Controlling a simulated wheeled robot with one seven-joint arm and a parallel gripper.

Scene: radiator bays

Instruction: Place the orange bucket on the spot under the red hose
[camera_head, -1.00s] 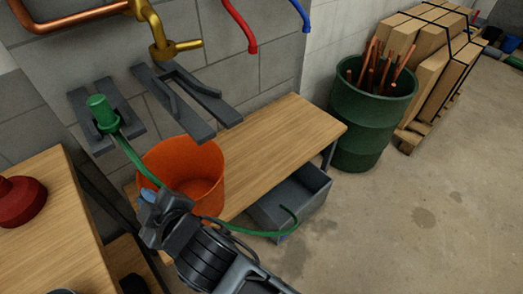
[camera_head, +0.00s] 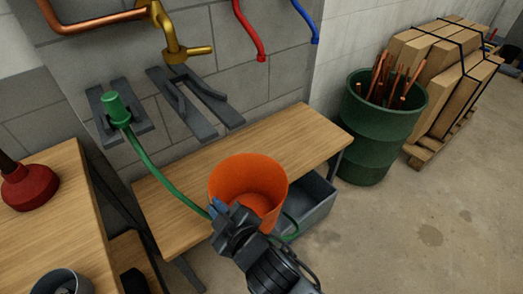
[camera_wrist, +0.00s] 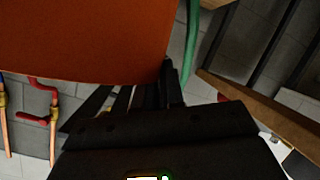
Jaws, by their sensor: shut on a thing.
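The orange bucket (camera_head: 247,186) is upright in the head view, in front of or over the middle of the low wooden bench (camera_head: 300,134). My gripper (camera_head: 228,212) is at the bucket's near left side and shut on it. In the wrist view the bucket (camera_wrist: 80,35) fills the upper left, and my dark gripper (camera_wrist: 165,90) reaches its edge. Whether the bucket's base touches the bench is hidden. The red hose (camera_head: 250,32) hangs on the wall, up from the bucket in the picture, its end pointing down. I cannot make out a marked spot under it.
A green hose (camera_head: 160,170) runs from a wall holder down behind my gripper. A blue hose (camera_head: 306,20) hangs right of the red one. A grey bin (camera_head: 315,208) sits under the bench, and a green barrel (camera_head: 372,140) stands right of it. Bare bench shows on both sides.

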